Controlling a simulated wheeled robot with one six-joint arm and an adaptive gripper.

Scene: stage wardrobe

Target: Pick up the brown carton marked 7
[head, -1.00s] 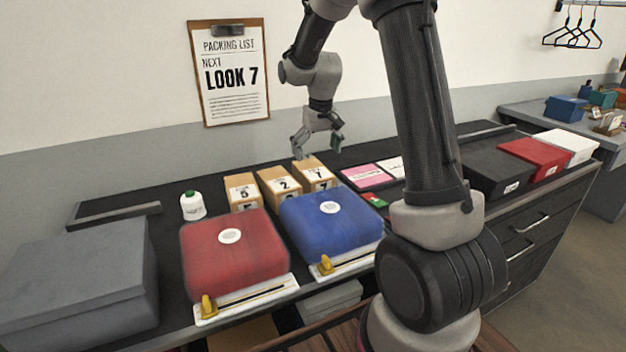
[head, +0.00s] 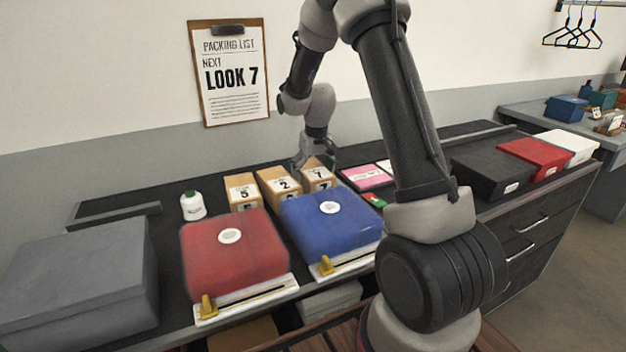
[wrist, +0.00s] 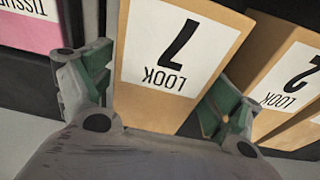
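The brown carton marked 7 (head: 318,177) stands at the right end of a row of three on the dark counter. In the wrist view its label reads LOOK 7, upside down, and the carton (wrist: 180,50) lies between my two fingers. My gripper (head: 314,164) is open and low at the carton. In the wrist view my gripper (wrist: 155,95) has one green-padded finger on each side of it. I cannot tell whether either finger touches it. The carton marked 2 (head: 279,187) stands just left of it, close to one finger.
The carton marked 5 (head: 242,193) ends the row. A pink tissue packet (head: 367,176) lies to the right. A white spool (head: 193,206) stands left. A wall stands behind.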

